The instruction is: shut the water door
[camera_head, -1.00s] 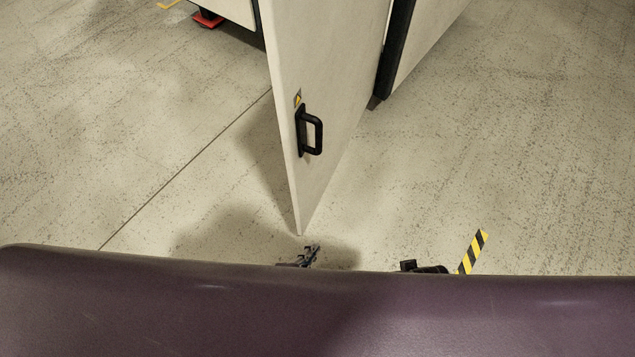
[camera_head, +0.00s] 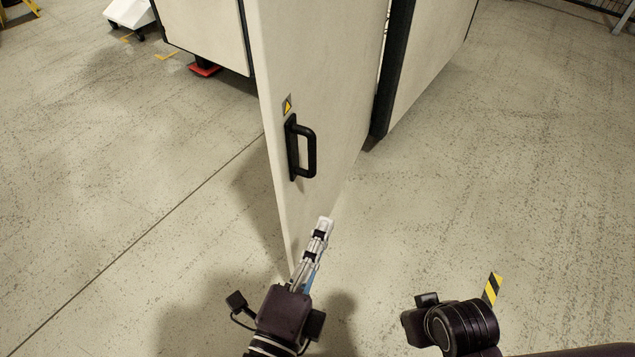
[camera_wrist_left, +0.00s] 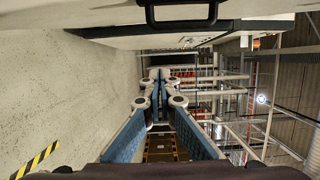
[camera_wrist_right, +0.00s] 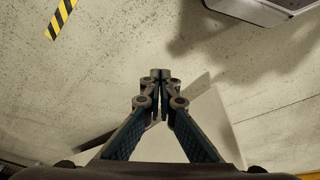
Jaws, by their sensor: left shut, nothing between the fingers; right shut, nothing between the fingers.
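The water door (camera_head: 325,70) is a cream panel standing open, its free edge toward me. Its black D-shaped handle (camera_head: 304,150) sits on the face near that edge, below a small yellow warning label. My left gripper (camera_head: 325,222) is shut and empty, below the handle and overlapping the door's lower part in the head view; I cannot tell whether it touches. In the left wrist view the handle (camera_wrist_left: 181,14) is at the top, apart from the shut fingers (camera_wrist_left: 155,75). My right wrist is low right in the head view; its shut, empty fingers show in the right wrist view (camera_wrist_right: 160,76).
The cream cabinet (camera_head: 430,60) with black edging stands behind the door. A red foot (camera_head: 204,69) is under its left part. Yellow-black tape (camera_head: 492,289) marks the floor at right. The floor on both sides of the door is clear.

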